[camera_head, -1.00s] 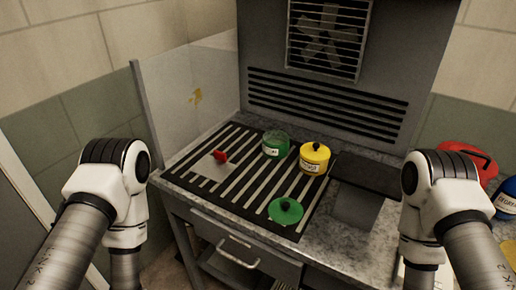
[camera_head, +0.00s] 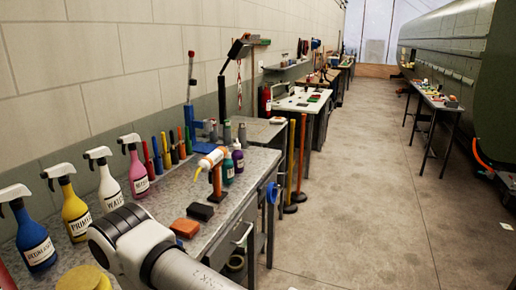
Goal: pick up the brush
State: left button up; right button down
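I cannot make out a brush for certain in the head view. An orange-brown block (camera_head: 185,227) and a black block (camera_head: 200,212) lie on the near grey workbench (camera_head: 232,190); whether either is a brush is unclear. One of my arm links crosses the bottom left, over the near part of the bench, and hides some of it. Neither of my grippers is in view.
Spray bottles (camera_head: 107,180) stand along the wall side of the bench. An orange and white applicator (camera_head: 212,160) stands near its middle. Wooden-handled poles (camera_head: 301,150) stand beyond it. The concrete floor (camera_head: 360,200) is open; a narrow table (camera_head: 440,102) stands at right.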

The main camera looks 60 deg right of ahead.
aim_at(156, 149)
jog(key=z, duration=1.3)
jog(key=i+l, duration=0.1)
jog(key=l, duration=0.2)
jog(key=i+l, duration=0.15)
jog(key=l, duration=0.2)
jog(key=i+l+u, duration=0.1)
jog(key=l, duration=0.2)
jog(key=i+l, duration=0.1)
jog(key=l, duration=0.2)
